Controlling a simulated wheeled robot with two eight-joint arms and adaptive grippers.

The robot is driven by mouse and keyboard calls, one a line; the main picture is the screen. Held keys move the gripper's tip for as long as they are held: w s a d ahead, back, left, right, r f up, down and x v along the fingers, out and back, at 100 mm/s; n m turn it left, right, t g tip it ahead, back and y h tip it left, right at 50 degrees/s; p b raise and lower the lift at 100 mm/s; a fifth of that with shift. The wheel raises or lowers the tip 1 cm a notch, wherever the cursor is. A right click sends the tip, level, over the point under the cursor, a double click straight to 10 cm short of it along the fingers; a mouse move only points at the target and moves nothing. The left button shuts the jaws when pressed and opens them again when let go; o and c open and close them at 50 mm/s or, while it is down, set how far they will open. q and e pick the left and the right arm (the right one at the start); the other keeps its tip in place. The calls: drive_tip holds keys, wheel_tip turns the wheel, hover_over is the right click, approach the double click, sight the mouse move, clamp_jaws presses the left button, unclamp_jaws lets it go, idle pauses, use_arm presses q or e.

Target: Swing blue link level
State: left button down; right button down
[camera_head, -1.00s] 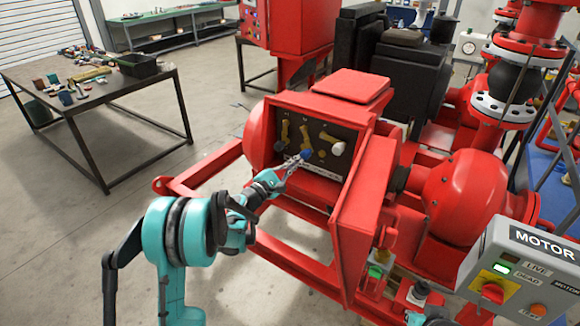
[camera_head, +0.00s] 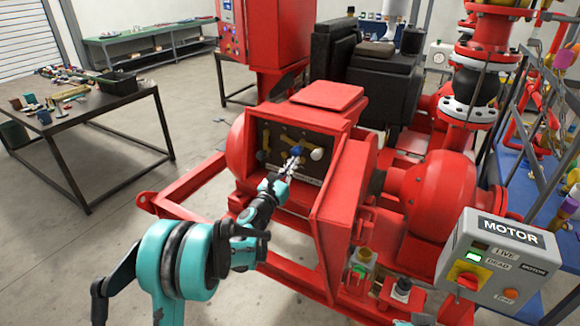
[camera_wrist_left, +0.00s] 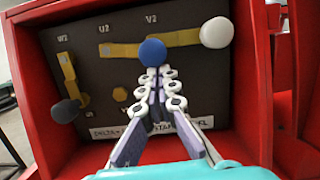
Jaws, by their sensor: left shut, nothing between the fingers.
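The blue link's blue knob (camera_head: 296,151) is on the dark terminal panel inside the red box. In the left wrist view the blue knob (camera_wrist_left: 152,52) is at the right end of a yellow bar (camera_wrist_left: 112,50) that lies about level below the U2 label. My left gripper (camera_wrist_left: 155,72) is shut and empty, its fingertips against or just under the knob; exact contact is hidden. The left gripper (camera_head: 289,167) also shows in the head view, reaching into the box from the front. My right gripper is not in view.
A white-knobbed link (camera_wrist_left: 216,32) lies close to the right, near level. A grey-knobbed link (camera_wrist_left: 65,110) hangs down at left. The red box walls (camera_wrist_left: 250,90) enclose the panel closely. The motor control box (camera_head: 495,262) stands at front right.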

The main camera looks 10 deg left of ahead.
use_arm(q)
drive_tip(key=shift+d+r, duration=0.2)
drive_tip(key=shift+r, duration=0.3)
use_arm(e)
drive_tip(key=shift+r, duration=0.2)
use_arm(q)
drive_tip(key=shift+r, duration=0.1)
drive_tip(key=shift+s, duration=0.1)
